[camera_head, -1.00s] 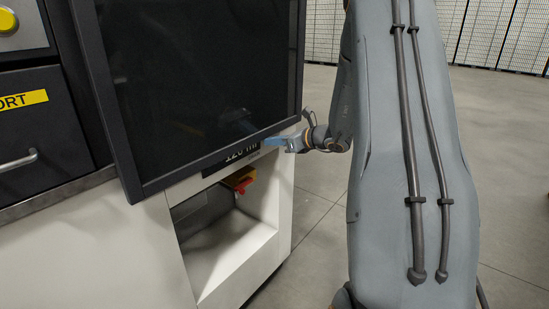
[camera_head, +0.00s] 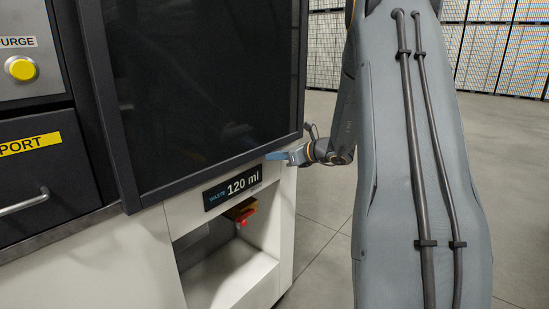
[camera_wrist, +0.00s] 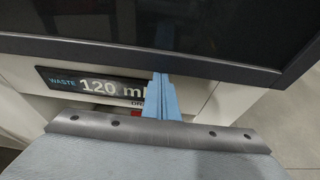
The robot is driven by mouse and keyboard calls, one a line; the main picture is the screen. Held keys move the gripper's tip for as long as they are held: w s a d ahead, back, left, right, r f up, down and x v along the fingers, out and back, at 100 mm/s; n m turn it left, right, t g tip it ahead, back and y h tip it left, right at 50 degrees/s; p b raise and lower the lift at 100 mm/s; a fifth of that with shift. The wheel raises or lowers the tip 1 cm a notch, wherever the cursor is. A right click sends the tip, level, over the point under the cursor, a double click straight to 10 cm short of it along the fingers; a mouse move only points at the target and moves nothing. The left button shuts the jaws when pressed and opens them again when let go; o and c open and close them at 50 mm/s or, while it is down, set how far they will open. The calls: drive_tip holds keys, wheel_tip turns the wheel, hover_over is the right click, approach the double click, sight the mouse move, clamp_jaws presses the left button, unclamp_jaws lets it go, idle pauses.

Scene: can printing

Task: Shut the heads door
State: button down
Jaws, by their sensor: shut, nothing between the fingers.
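The heads door (camera_head: 205,85) is a large dark glass panel in a black frame on the front of the machine. In the head view it hangs above the white cabinet, and I cannot tell whether a gap remains behind it. Its lower frame also shows across the top of the wrist view (camera_wrist: 150,58). My gripper (camera_head: 272,156) is shut and empty, its blue fingers just below the door's lower right corner. In the wrist view the blue fingertips (camera_wrist: 160,78) point at the door's lower frame; I cannot tell whether they touch it.
A waste display (camera_head: 232,186) reading 120 ml sits below the door. A drawer (camera_head: 35,165) with a handle and a yellow button (camera_head: 21,68) are at left. Floor at right is clear.

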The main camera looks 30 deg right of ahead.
wheel_tip(320, 180, down, 4)
drive_tip(key=b, duration=0.4)
drive_tip(key=v, duration=1)
